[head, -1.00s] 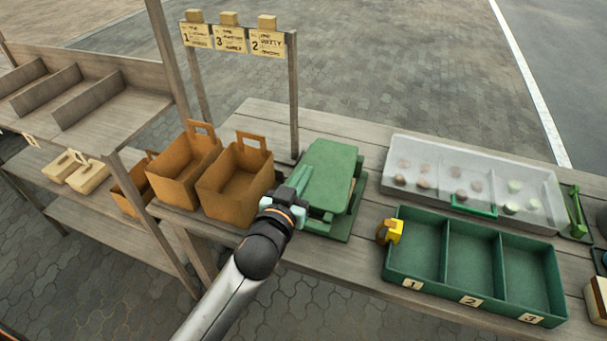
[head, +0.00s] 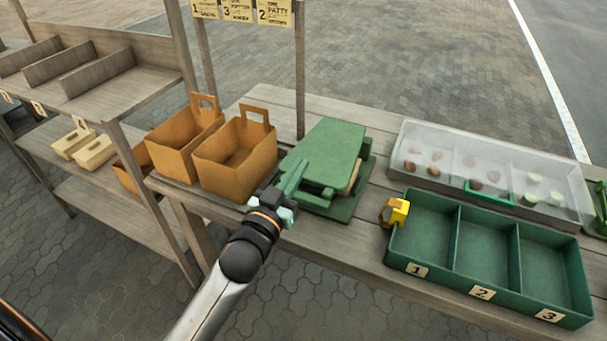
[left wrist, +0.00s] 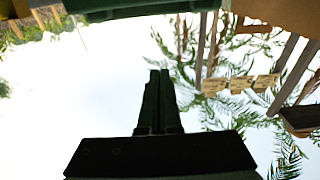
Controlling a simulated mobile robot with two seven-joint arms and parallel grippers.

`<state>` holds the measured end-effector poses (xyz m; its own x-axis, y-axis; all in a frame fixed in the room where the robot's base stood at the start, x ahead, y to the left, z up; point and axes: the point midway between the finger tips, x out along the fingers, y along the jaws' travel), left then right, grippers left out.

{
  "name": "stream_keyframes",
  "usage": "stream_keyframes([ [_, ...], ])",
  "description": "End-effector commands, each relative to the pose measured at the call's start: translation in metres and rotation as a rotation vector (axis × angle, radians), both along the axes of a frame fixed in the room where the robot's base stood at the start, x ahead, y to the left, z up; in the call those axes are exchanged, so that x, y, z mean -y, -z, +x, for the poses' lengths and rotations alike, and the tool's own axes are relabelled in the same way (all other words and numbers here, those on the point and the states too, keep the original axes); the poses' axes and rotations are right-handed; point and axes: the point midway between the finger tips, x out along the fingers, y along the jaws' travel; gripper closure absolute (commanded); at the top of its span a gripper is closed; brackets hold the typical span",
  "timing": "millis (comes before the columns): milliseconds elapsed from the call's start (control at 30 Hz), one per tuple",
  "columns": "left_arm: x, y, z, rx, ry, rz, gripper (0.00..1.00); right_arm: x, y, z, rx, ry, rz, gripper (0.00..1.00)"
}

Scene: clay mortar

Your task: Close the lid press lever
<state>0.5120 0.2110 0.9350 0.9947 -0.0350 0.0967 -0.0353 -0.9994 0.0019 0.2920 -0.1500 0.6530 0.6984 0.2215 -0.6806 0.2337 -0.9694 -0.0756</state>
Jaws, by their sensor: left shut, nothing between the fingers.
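The green lid press (head: 333,145) stands on the wooden table, its flat top plate over a green base. A tan edge (head: 354,176) shows between plate and base on the right. I cannot clearly make out which part is the lever. My left gripper (head: 293,177) is at the press's front left edge, fingers pointing away from me and together, with nothing between them. I cannot tell whether they touch the press. In the left wrist view the shut fingers (left wrist: 158,100) show dark against the sky, and a green edge (left wrist: 130,9) crosses the top. My right gripper is not in view.
Two brown carriers (head: 236,155) stand close left of the press. A green three-part tray (head: 480,262) with a yellow object (head: 397,212) at its left corner is to the right. A clear-covered case (head: 490,165) lies behind it. A signpost (head: 300,70) rises behind the press.

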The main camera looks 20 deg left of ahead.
Motion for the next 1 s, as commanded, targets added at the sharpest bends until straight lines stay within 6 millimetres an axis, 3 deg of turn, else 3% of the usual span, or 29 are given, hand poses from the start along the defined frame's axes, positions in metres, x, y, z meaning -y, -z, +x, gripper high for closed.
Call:
stream_keyframes([
  [33, 0.000, 0.016, -0.002, 0.010, -0.001, -0.002, 1.00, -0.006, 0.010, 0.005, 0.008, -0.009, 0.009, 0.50],
  [200, -0.001, 0.050, -0.010, 0.017, -0.003, -0.002, 1.00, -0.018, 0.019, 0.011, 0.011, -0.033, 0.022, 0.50],
  [333, -0.001, 0.065, -0.012, 0.020, -0.002, 0.000, 1.00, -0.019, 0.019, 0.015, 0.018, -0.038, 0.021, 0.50],
  [800, -0.001, 0.067, -0.012, 0.021, -0.001, 0.001, 1.00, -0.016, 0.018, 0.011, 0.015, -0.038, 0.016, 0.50],
  [1000, -0.002, 0.052, -0.009, 0.021, -0.001, 0.001, 1.00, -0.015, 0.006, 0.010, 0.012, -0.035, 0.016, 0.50],
])
